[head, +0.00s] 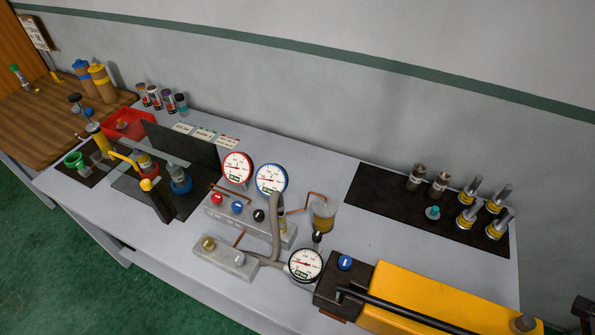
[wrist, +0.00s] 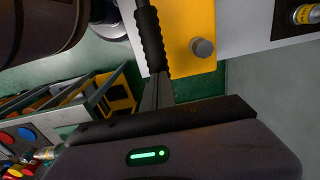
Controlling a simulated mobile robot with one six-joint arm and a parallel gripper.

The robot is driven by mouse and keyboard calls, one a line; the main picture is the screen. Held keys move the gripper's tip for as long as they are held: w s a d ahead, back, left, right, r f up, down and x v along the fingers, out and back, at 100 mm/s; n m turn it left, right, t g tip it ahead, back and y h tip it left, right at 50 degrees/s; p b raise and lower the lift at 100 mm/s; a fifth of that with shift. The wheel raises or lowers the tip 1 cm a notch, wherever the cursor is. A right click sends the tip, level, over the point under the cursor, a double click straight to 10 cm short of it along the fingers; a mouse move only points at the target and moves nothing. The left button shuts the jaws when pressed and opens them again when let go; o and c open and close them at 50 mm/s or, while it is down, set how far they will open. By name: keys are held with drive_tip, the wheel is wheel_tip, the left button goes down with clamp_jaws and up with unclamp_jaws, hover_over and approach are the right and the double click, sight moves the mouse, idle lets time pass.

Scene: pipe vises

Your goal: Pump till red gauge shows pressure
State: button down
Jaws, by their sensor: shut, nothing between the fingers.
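The red-rimmed gauge (head: 237,168) stands upright on a grey manifold block in the head view; its needle is too small to read surely. The yellow hand pump (head: 440,290) lies at the front right, with a long black lever (head: 410,311) along its front side. In the wrist view the lever's black ribbed grip (wrist: 150,40) lies beside the yellow body (wrist: 185,30). My gripper (wrist: 158,78) appears shut and empty, its fingertips close to the grip's end; whether they touch I cannot tell. I cannot surely make out my gripper in the head view.
A blue-rimmed gauge (head: 271,179) stands beside the red one; a white-faced gauge (head: 306,265) sits by the pump. Red, blue and black knobs are on the manifold (head: 225,212). A black mat (head: 375,195) with several metal fittings lies behind the pump.

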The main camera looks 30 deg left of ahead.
drive_tip(key=shift+d+f+b, duration=0.15)
drive_tip(key=shift+f+b, duration=0.9)
drive_tip(key=shift+f, duration=0.2)
drive_tip(key=shift+d+f+b, duration=0.1)
drive_tip(key=shift+f+b, duration=0.95)
drive_tip(key=shift+f, duration=0.15)
drive_tip(key=shift+s+a, duration=0.1)
drive_tip(key=shift+s, duration=0.05)
drive_tip(key=r+p, duration=0.4)
drive_tip(key=r, duration=0.1)
drive_tip(key=r+p, duration=0.1)
drive_tip(key=r, duration=0.1)
drive_tip(key=shift+a+r+p, duration=0.3)
drive_tip(key=shift+p, duration=0.1)
wheel_tip(320, 180, up, 8)
drive_tip(key=a+p, duration=0.2)
drive_tip(key=p, duration=0.3)
drive_tip(key=shift+f, duration=0.15)
drive_tip(key=shift+f, duration=0.1)
drive_tip(key=f+b, duration=0.2)
drive_tip(key=f, duration=0.1)
drive_tip(key=d+f+b, duration=0.1)
drive_tip(key=f+b, duration=0.1)
drive_tip(key=b, duration=0.1)
drive_tip(key=shift+d+f, duration=0.2)
drive_tip(key=shift+f, duration=0.2)
